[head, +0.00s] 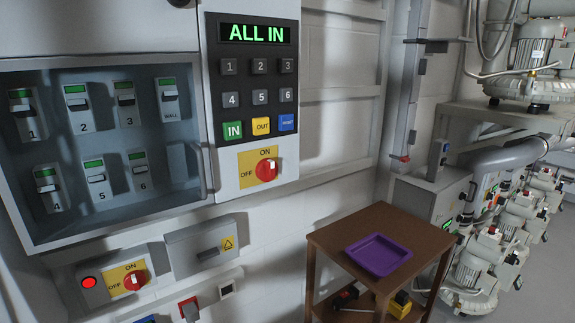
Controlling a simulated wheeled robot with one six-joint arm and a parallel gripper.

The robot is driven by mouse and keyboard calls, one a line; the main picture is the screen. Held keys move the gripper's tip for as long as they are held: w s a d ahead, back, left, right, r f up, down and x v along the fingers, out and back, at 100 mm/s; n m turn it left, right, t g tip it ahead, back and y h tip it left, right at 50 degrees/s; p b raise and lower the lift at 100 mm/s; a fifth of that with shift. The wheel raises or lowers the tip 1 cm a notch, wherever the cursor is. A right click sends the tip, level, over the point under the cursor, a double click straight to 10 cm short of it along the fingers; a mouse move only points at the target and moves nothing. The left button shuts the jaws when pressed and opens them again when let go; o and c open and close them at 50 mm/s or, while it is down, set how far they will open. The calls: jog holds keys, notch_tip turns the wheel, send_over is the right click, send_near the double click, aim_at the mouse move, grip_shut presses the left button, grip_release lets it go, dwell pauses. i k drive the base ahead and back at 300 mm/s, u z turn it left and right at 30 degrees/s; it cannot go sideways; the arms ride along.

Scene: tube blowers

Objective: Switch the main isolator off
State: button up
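Two red rotary switches on yellow ON/OFF plates are in the head view. One red switch (267,170) is on the grey keypad panel, below its buttons. The other red switch (135,280) is on a small grey box at the lower left, beside a lit red lamp (89,282). Both plates have ON at the top and OFF at the left. No label that I can read says which is the main isolator. The knobs are too small for me to tell their settings surely. My gripper is not in view.
The keypad display (254,33) reads ALL IN in green. A glass-fronted cabinet (205,170) holds several numbered breakers and one marked WALL. A grey box with a warning sign (203,247) is below. A brown table (331,239) with a purple tray (378,255) stands at the right.

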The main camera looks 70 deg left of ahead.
aim_at(267, 170)
jog(key=u, duration=0.6)
jog(key=i, duration=0.9)
jog(key=u, duration=1.05)
jog(key=i, duration=0.2)
jog(key=u, duration=0.1)
